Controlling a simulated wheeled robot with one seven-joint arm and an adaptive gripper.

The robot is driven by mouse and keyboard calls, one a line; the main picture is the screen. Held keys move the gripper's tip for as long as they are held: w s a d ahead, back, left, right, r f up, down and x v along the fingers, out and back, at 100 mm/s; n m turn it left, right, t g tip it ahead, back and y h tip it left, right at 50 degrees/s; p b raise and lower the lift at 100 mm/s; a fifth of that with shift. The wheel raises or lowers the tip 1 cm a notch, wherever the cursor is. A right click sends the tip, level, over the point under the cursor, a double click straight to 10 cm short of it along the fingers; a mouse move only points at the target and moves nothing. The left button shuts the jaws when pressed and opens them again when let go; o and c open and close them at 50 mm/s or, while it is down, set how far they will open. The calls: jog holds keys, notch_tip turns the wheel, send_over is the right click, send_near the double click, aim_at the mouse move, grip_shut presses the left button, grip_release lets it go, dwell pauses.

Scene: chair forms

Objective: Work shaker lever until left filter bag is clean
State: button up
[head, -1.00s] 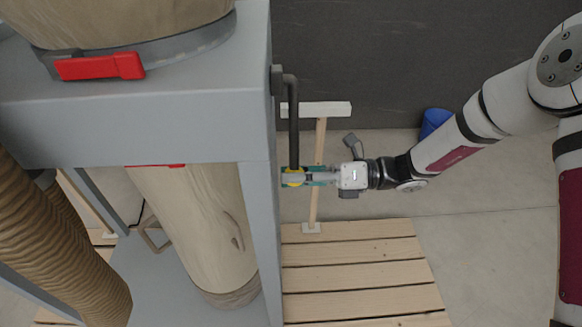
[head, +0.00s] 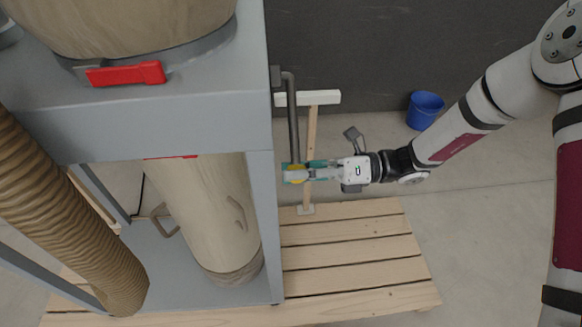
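The shaker lever (head: 293,118) is a dark bent rod on the right side of the grey dust collector frame (head: 130,128). It hangs down and ends in a yellow grip (head: 296,171). My gripper (head: 298,172) has its teal-tipped fingers at this grip, one on each side, and appears closed on it. The upper filter bag (head: 130,25) is beige cloth with a red-latched clamp; only its bottom shows. A lower beige bag (head: 205,215) hangs below the frame. Whether the filter cloth is dirty or clean cannot be told from here.
A ribbed brown hose (head: 75,215) runs down at the left. A wooden slatted pallet (head: 350,265) lies under the machine. A blue bucket (head: 424,110) stands by the dark wall.

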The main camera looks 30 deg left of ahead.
jog(key=shift+s+r, duration=0.1)
jog(key=s+r+p, duration=0.1)
jog(key=s+d+r, duration=0.1)
jog(key=r+p, duration=0.1)
jog(key=r, duration=0.1)
jog(key=shift+s+d+p, duration=0.35)
jog(key=shift+s, duration=0.05)
jog(key=shift+w+f, duration=0.1)
jog(key=w+f+b, duration=0.1)
jog(key=w+a+f+b, duration=0.1)
jog(key=f, duration=0.1)
jog(key=w+a+f+b, duration=0.1)
jog(key=shift+w+f, duration=0.15)
jog(key=shift+f, duration=0.1)
jog(key=shift+r, duration=0.1)
